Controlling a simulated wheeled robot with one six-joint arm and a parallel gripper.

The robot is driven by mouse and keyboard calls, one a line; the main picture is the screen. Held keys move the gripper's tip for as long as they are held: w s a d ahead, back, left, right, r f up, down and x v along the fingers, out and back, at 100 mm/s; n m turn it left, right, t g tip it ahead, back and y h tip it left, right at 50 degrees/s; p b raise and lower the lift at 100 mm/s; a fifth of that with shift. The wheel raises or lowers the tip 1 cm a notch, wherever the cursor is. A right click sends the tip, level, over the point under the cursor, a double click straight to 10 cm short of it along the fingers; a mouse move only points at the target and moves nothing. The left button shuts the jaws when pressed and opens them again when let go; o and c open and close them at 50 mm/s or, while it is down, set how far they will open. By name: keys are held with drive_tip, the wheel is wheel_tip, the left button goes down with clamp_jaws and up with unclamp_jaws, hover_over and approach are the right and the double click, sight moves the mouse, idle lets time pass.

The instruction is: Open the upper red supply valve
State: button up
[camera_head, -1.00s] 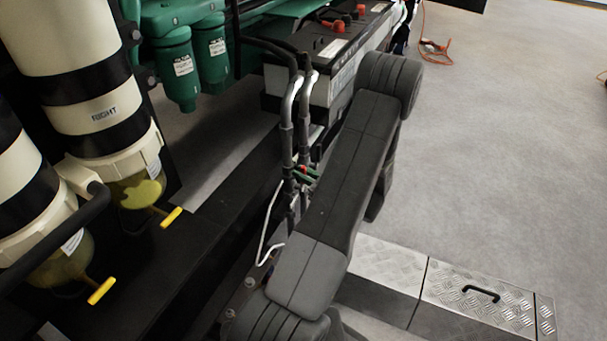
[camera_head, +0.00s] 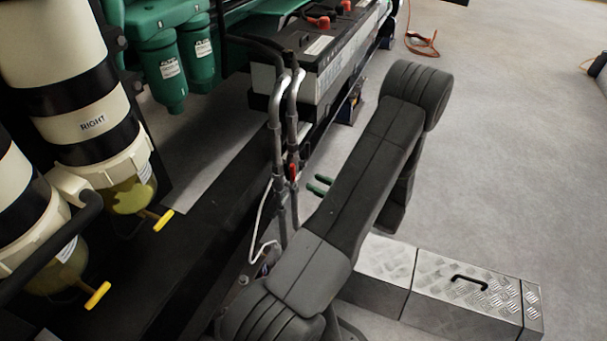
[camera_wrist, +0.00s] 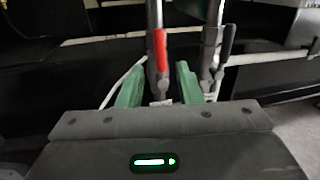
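The red valve handle (camera_wrist: 160,50) is a narrow upright lever lying along the left of two grey vertical pipes in the wrist view. It also shows small in the head view (camera_head: 293,172) on the pipes left of my arm. My gripper (camera_wrist: 160,76) has two green fingers set apart with nothing between them. The red lever appears above and between the fingertips, a little beyond them. In the head view the green fingertips (camera_head: 322,184) are right of the pipes, apart from them. Whether this lever is the upper one cannot be told; no second red lever shows.
A dark lever (camera_wrist: 228,44) sits on the right pipe. A thin white cable (camera_head: 259,222) hangs left of the pipes. A battery (camera_head: 325,55) stands behind. A metal tread-plate box (camera_head: 475,292) is at lower right. Open floor (camera_head: 500,150) lies to the right.

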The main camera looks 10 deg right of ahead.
sight(293, 178)
drive_tip(key=shift+v, duration=2.25)
drive_tip(key=shift+w+a, duration=0.1)
drive_tip(key=b+x, duration=0.2)
drive_tip(key=x, duration=1.1)
drive_tip(key=shift+w+a, duration=0.3)
drive_tip(key=shift+d, duration=0.1)
